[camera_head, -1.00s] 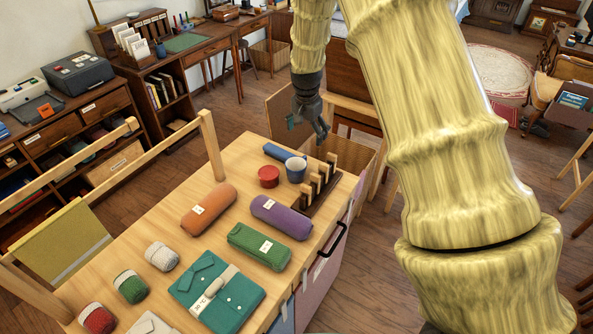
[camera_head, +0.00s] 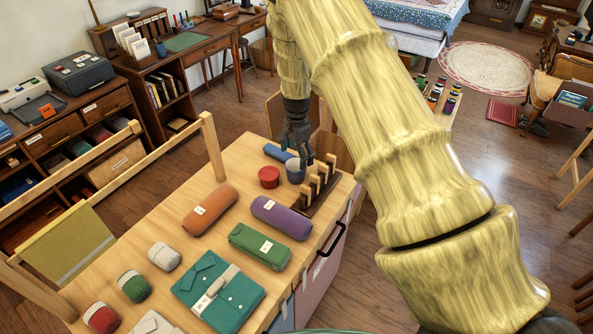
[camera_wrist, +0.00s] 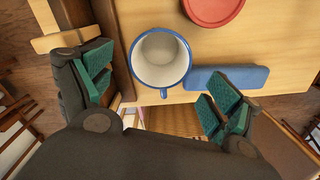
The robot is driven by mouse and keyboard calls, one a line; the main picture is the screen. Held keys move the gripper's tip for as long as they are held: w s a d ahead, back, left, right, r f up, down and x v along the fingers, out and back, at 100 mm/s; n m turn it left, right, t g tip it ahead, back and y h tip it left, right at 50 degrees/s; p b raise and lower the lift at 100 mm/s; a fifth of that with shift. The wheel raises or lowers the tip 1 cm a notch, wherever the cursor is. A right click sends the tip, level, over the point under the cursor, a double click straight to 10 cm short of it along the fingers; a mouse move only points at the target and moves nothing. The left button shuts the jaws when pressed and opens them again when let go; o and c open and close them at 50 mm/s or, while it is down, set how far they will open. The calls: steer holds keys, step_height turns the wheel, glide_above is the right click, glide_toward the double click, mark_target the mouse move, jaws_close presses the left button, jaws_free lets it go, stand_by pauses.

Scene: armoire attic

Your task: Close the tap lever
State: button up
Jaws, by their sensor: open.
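No tap or tap lever can be made out in either view. My gripper (camera_head: 299,147) is open and empty, pointing down at the far end of the wooden worktop (camera_head: 222,168). It hangs over or just behind a white mug with a blue rim (camera_head: 294,175). In the wrist view, the mug (camera_wrist: 160,61) lies between the two spread green-padded fingers (camera_wrist: 157,88), its handle towards my gripper. The fingers look apart from the mug.
A red round item (camera_head: 269,177) and a blue block (camera_head: 277,152) lie beside the mug. A wooden slotted rack (camera_head: 316,190) stands to its right. Purple (camera_head: 281,217), orange (camera_head: 209,209) and green (camera_head: 259,246) pouches lie nearer.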

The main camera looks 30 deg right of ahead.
mark_target(297, 162)
steer(key=shift+d+f+p, duration=0.15)
steer(key=shift+f+p, duration=1.4)
steer(key=shift+f, duration=1.1)
steer(key=c, duration=1.3)
steer(key=shift+r, duration=0.15)
steer(key=shift+r+b, duration=0.45)
steer(key=shift+r, duration=0.1)
step_height(297, 162, up, 9)
steer(key=b, duration=0.3)
